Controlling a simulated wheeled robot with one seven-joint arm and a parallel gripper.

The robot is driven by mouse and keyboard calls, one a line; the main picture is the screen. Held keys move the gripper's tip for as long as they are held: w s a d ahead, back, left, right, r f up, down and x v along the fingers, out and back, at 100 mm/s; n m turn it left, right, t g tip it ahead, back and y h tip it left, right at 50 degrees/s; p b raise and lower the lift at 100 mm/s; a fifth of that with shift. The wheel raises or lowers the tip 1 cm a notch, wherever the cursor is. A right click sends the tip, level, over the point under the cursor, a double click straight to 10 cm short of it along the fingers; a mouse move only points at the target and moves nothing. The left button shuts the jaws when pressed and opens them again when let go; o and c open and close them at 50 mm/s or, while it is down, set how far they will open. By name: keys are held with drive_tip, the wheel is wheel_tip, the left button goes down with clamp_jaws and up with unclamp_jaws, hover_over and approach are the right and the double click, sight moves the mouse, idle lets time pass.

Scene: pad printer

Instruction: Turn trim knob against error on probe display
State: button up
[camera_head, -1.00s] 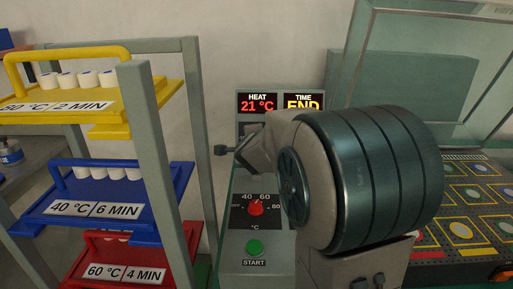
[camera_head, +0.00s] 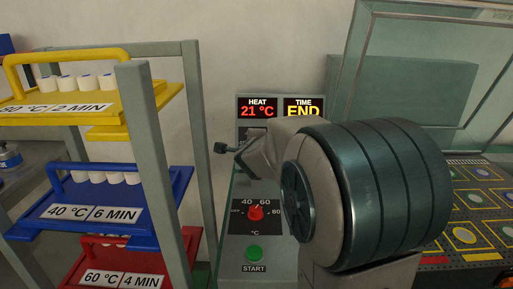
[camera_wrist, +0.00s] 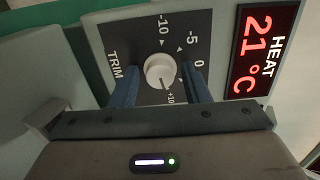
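The white round trim knob (camera_wrist: 160,71) sits on a dark dial plate (camera_wrist: 188,28) marked TRIM, with a scale from -10 to +10. A small dark mark on the knob faces the +10 side. My gripper (camera_wrist: 160,84) is open, with one blue finger on each side of the knob and a visible gap at both sides. The heat display (camera_wrist: 262,48) beside the dial reads 21 °C; it also shows in the head view (camera_head: 257,107). In the head view my arm hides the trim dial. No display labelled as a probe is visible.
Below stand a red temperature knob (camera_head: 257,213) and a green START button (camera_head: 253,253). The time display (camera_head: 303,108) reads END. At left a rack holds yellow (camera_head: 140,107), blue (camera_head: 30,227) and red (camera_head: 190,247) trays. A glass-covered machine (camera_head: 480,212) stands at right.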

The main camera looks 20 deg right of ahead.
idle(0.3)
drive_tip(key=p+v, duration=0.5)
drive_tip(key=v, duration=0.8)
drive_tip(key=shift+s+r, duration=0.15)
drive_tip(key=shift+s, duration=0.2)
drive_tip(key=s+a+r+n+g+y+p, duration=0.2)
drive_tip(key=s+a+r+n+y+p, duration=0.2)
drive_tip(key=a+n+y+p, duration=0.55)
drive_tip(key=s+d+n+g+h+p, duration=0.2)
drive_tip(key=s+n+g+h+p, duration=0.2)
drive_tip(key=s+n, duration=0.9)
drive_tip(key=s+f+g, duration=0.1)
drive_tip(key=s+g, duration=0.1)
drive_tip(key=g, duration=0.1)
drive_tip(key=shift+g, duration=0.4)
